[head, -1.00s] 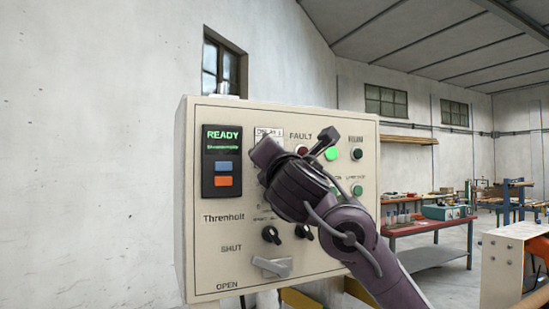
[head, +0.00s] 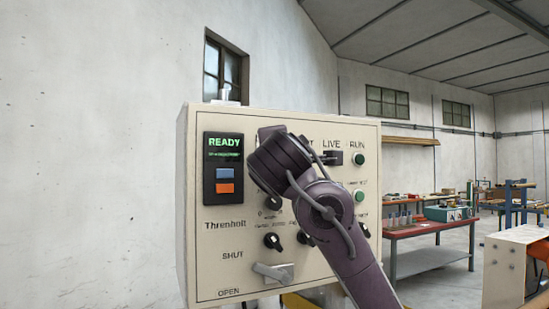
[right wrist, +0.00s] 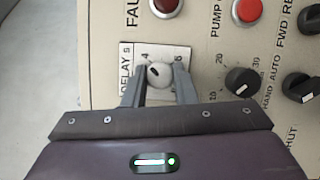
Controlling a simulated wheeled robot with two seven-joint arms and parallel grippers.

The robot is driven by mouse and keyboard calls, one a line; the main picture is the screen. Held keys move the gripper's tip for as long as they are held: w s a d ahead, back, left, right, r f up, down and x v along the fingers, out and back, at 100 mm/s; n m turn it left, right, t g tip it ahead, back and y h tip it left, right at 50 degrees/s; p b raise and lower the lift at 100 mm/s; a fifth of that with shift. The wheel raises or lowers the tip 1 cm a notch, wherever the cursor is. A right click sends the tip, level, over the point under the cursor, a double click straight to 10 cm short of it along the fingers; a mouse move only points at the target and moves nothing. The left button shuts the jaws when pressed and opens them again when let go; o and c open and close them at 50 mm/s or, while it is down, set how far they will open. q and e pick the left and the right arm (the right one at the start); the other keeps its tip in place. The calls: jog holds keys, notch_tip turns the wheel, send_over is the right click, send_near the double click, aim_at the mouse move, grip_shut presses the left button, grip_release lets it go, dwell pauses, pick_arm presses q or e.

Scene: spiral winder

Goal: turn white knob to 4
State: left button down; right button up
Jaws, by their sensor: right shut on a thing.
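The white knob (right wrist: 159,75) is in the right wrist view, on a white dial plate (right wrist: 126,60) marked "DELAY s". The 4 is up and left of the knob and the 6 is up and right. A small dark mark on the knob lies on its upper-left side, roughly towards the 4; its exact setting is hard to read. My right gripper (right wrist: 160,80) is shut on the knob, one finger on each side. In the head view my right wrist hides the knob, the dial and my fingers. My left gripper is out of view.
The cream control panel (head: 230,265) has a READY display (head: 223,168). Black knobs (right wrist: 240,82) are right of the dial in the wrist view, and a red button (right wrist: 246,10) is above them. A grey lever (head: 272,272) is low on the panel. A red workbench (head: 425,230) stands farther right.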

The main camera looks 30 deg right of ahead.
jog(key=shift+m, duration=0.3)
jog(key=o, duration=1)
jog(key=shift+s, duration=0.1)
jog(key=b+v, duration=0.3)
jog(key=v, duration=0.4)
jog(key=shift+s+a, duration=0.2)
jog(key=shift+s, duration=0.1)
jog(key=shift+f, duration=0.15)
